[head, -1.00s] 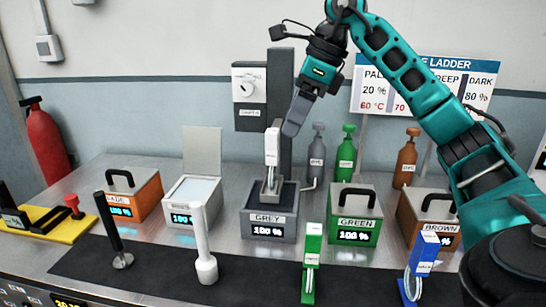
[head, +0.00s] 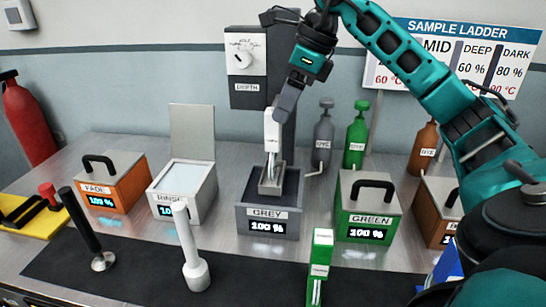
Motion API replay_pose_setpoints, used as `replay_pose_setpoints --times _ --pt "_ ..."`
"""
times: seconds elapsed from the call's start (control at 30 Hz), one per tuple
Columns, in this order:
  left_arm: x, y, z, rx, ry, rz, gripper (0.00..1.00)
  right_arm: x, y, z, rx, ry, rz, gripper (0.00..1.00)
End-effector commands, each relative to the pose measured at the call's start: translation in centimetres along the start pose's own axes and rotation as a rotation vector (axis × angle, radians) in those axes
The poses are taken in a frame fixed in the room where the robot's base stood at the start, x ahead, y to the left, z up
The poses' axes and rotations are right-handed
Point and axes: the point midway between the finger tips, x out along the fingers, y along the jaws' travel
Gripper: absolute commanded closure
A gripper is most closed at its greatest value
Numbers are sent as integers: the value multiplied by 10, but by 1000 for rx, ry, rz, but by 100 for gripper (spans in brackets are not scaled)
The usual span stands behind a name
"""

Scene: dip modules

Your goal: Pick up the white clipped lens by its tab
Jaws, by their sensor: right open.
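The white clip (head: 271,131) stands upright over the grey tank (head: 268,221), its lower part going down into a small metal holder (head: 270,180) in the tank. The lens itself is not clearly visible at this size. My right gripper (head: 286,106) hangs just right of the clip's top, pointing down. It is open and not holding the clip. Its fingers overlap in this view, and I cannot tell whether they touch the tab. My left gripper is out of view.
A depth-dial box (head: 246,62) and dark column stand behind the clip. The rinse tank (head: 186,194) is to the left, the green tank (head: 366,208) to the right. A white stick (head: 189,246) and green clip (head: 320,262) stand on the dark front mat.

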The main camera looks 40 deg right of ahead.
Motion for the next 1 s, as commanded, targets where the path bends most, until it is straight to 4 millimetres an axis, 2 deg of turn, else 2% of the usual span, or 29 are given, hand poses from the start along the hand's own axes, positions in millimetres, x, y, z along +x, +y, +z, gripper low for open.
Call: replay_pose_setpoints --times 0.03,0.27,0.5,0.6,0.87,1.0 --pt "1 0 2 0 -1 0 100 9 0 -1 0 2 1 32" --pt "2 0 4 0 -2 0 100 26 -1 0 0 1 2 32" --pt "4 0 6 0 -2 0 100 61 -6 -2 0 2 2 32" --pt "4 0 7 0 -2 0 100 70 -6 -2 0 1 1 32" --pt "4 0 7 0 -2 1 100 72 -6 -1 0 -1 0 32" --pt "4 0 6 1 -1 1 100 72 -6 -1 0 0 0 44"
